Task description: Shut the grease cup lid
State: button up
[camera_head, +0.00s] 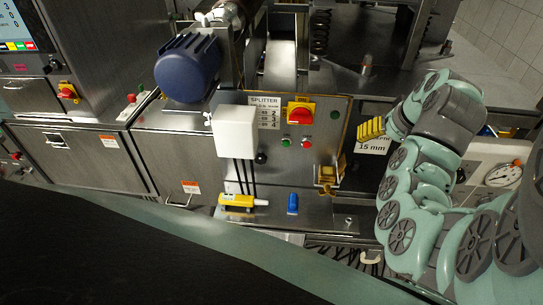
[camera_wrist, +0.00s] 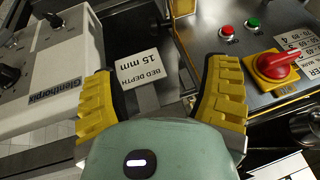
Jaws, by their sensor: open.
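A small brass-coloured fitting (camera_head: 326,178), which looks like the grease cup, sits at the lower right corner of the splitter control panel. A brass flap (camera_head: 341,165) seems to stand up at its right side, but it is too small to tell clearly. In the wrist view only a brass-coloured piece (camera_wrist: 183,6) shows at the top edge. My gripper (camera_head: 371,128) is up and to the right of the fitting and apart from it. Its yellow fingers are spread and empty, and it also shows in the wrist view (camera_wrist: 162,78).
A splitter panel (camera_head: 320,112) with a red rotary switch (camera_head: 300,112) stands left of my gripper. A "15 mm" sign (camera_head: 372,146) is just below it. A yellow tool (camera_head: 240,201) and a blue object (camera_head: 292,203) lie on the ledge. A gauge (camera_head: 503,175) is at the right.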

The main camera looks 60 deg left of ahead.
jog(key=b, duration=0.8)
send_over(353, 163)
jog(key=s+d, duration=0.1)
jog(key=d, duration=0.2)
notch_tip(353, 163, down, 8)
jog(key=shift+p+x, duration=1.6)
jog(key=shift+x, duration=1.9)
jog(key=shift+w+a, duration=0.1)
jog(key=shift+a, duration=0.05)
jog(key=c, duration=1.1)
